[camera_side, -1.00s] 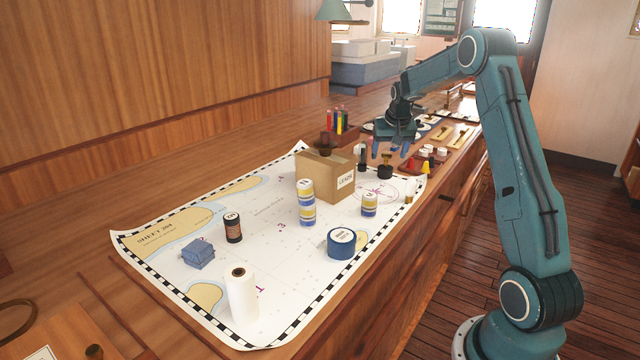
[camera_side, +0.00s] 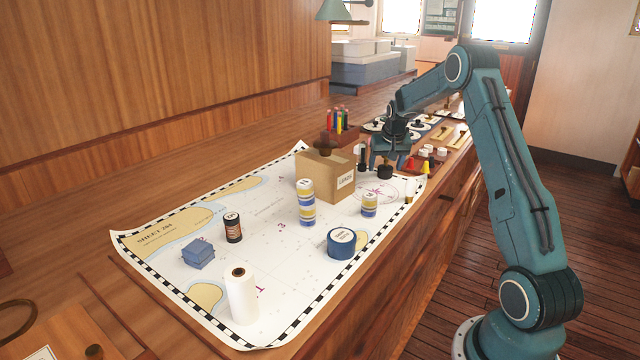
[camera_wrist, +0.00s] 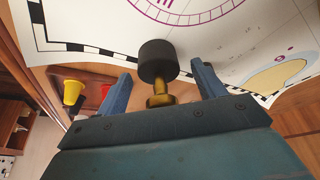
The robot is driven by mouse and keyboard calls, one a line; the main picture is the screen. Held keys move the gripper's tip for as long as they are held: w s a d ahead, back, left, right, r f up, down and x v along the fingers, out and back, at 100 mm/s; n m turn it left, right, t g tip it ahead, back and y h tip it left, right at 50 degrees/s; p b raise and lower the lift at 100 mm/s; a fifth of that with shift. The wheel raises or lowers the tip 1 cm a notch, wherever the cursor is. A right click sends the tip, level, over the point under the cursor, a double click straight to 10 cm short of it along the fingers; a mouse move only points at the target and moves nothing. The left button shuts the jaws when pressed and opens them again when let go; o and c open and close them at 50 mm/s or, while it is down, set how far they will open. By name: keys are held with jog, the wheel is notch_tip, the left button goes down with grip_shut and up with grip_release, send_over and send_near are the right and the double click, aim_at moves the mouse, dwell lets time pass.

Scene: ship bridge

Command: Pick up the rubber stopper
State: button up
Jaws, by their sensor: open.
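The rubber stopper (camera_side: 385,172) is a short black cylinder with a brass stem and knob on top. It stands upright on the chart, near its far right edge. In the wrist view the black body (camera_wrist: 157,60) shows with its brass knob towards me. My gripper (camera_side: 386,161) is over it, pointing down, with its blue fingers apart on either side of the stem. In the wrist view my gripper (camera_wrist: 163,76) is open, with a gap between each finger and the stopper. The fingers partly hide the stem in the side view.
A cardboard box (camera_side: 325,178) with a dark brown object on top stands left of the stopper. A dark bottle (camera_side: 362,158) is close by on the left. Yellow (camera_side: 425,167) and red (camera_side: 410,164) small pieces stand just right. Rolls, jars and a blue stack occupy the nearer chart.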

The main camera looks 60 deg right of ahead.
dwell(0.4)
jog(key=c, duration=1.1)
jog(key=shift+c, duration=0.2)
jog(key=shift+r, duration=0.1)
notch_tip(320, 180, up, 20)
dwell(0.3)
